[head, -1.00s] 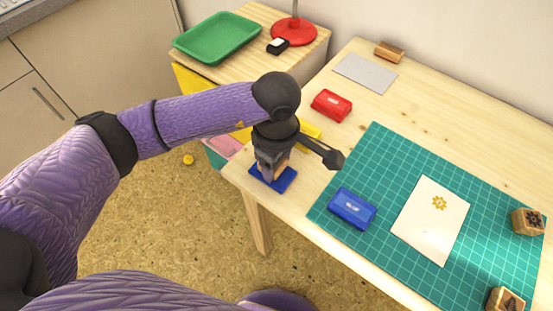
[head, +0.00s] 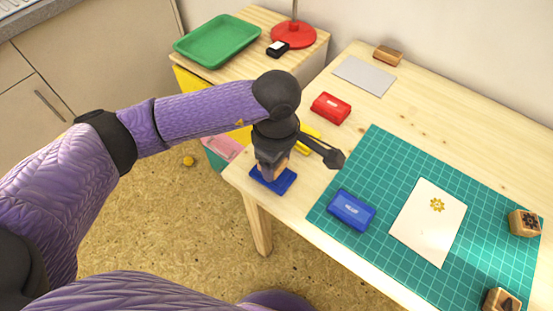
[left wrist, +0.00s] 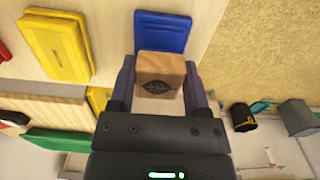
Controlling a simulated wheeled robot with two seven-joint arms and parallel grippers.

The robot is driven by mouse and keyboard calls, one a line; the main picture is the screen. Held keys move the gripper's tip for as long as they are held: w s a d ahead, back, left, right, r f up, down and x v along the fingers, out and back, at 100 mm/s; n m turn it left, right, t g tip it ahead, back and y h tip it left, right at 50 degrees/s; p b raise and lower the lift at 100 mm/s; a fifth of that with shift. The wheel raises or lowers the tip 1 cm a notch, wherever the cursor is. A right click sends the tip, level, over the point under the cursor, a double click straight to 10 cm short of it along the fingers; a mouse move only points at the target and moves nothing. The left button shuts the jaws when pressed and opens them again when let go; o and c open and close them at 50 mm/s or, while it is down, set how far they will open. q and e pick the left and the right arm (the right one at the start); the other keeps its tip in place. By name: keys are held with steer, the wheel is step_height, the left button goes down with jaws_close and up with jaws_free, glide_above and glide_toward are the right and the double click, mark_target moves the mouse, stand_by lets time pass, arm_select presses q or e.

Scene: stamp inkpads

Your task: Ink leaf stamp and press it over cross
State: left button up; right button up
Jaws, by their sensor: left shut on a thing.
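My left gripper (head: 270,170) is shut on a wooden block stamp. In the left wrist view the leaf stamp (left wrist: 160,75) shows a dark leaf on its face, between the two fingers. The gripper is over a blue inkpad (head: 287,181) at the table's near left corner, which also shows in the left wrist view (left wrist: 163,30). I cannot tell whether the stamp touches the pad. A white card (head: 428,222) with a yellow flower print lies on the green mat (head: 385,150); I cannot make out a cross on it. My right gripper is not in view.
A blue case (head: 352,210) lies on the mat left of the card. Two other wooden stamps (head: 524,223) (head: 502,301) stand at the right. A red case (head: 330,108), yellow pad (left wrist: 55,45) and grey sheet (head: 364,76) lie on the table. A green tray (head: 217,40) is behind.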

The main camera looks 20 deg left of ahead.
arm_select(q)
steer(key=shift+r, duration=0.3)
step_height(320, 180, up, 5)
steer(key=p, duration=0.4)
steer(key=shift+r, duration=0.1)
